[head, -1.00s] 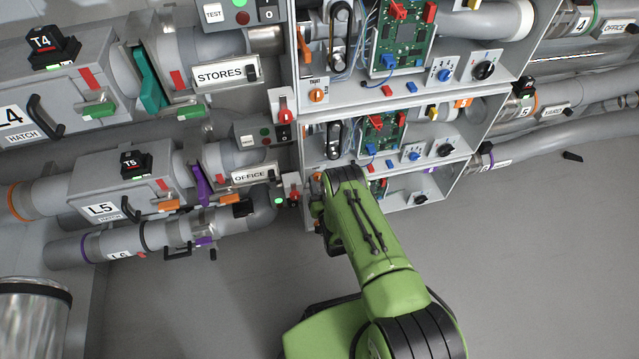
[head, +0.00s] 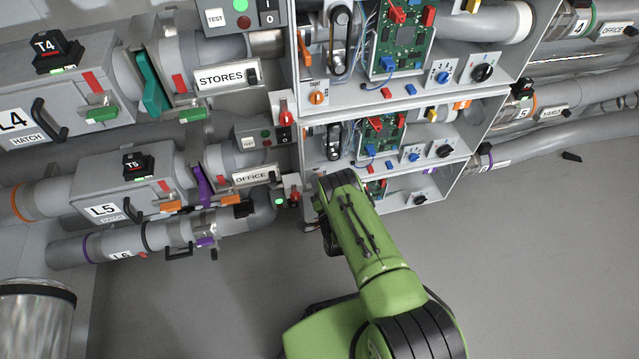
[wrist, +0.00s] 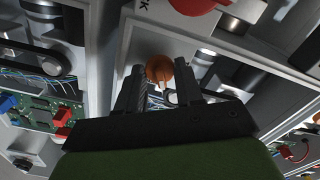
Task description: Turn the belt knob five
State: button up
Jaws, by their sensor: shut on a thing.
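In the wrist view, an orange round knob (wrist: 159,70) with a pale slot sits on a light panel. My gripper (wrist: 160,82) has one dark finger on each side of it and is shut on it. In the head view my green arm reaches up to the lower cabinets and hides my gripper and this knob. A similar orange knob (head: 317,98) shows uncovered on the cabinet above, by a belt (head: 340,42).
The cabinet bay at row five has a belt (head: 334,141), a green circuit board (head: 381,136) and dials. A red switch (head: 286,117) and the OFFICE pipe (head: 252,176) lie left of my arm. Cabinet walls stand close around my gripper. The floor right of my arm is clear.

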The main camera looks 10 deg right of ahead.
jog(key=m+p, duration=0.1)
jog(key=m, duration=0.4)
jog(key=shift+m, duration=0.3)
jog(key=shift+p, duration=0.3)
jog(key=o, duration=0.8)
